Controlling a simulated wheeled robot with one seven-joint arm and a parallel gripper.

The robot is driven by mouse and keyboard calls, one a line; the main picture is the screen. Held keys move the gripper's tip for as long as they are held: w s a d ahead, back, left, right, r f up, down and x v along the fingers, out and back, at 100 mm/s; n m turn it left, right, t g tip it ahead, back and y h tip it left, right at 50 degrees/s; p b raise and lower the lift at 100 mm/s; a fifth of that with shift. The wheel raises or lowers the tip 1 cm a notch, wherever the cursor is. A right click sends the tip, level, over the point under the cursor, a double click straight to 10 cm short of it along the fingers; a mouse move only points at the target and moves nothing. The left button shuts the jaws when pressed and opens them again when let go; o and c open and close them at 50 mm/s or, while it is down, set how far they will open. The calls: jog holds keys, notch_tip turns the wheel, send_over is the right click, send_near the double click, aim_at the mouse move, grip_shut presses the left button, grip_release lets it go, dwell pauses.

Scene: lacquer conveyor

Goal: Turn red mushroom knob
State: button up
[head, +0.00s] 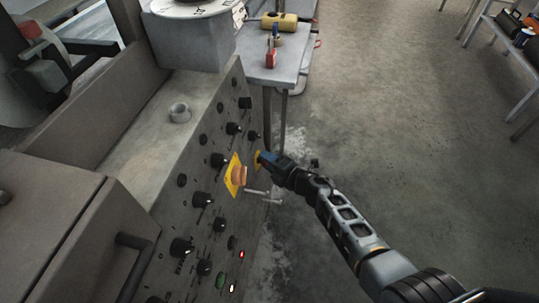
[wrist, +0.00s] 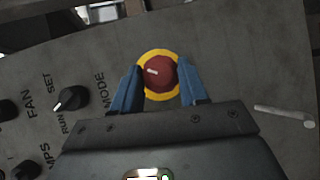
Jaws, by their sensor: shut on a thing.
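The red mushroom knob (wrist: 160,72) sits in a round yellow ring on the grey control panel (head: 215,150). In the wrist view its pale mark lies left of centre, pointing left. My gripper (wrist: 162,88) has its blue fingers on either side of the knob, shut on it. In the head view my gripper (head: 264,160) reaches the panel from the right and hides the knob; part of the yellow ring (head: 257,162) shows beside the fingers.
An orange-brown mushroom button on a yellow square plate (head: 234,180) is close beside my gripper. A pale lever (head: 263,195) sticks out just below. Several black knobs and small lamps cover the panel. A grey table (head: 285,72) stands behind; the floor to the right is open.

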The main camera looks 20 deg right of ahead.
jog(key=shift+f+m+p, duration=0.1)
jog(key=shift+m+p, duration=0.2)
jog(key=shift+p, duration=0.1)
jog(key=o, duration=1)
jog(key=shift+o, duration=0.2)
jog(key=p+v, duration=0.4)
jog(key=v, duration=0.3)
jog(key=shift+s+d+r, duration=0.2)
jog(key=shift+s+r, duration=0.1)
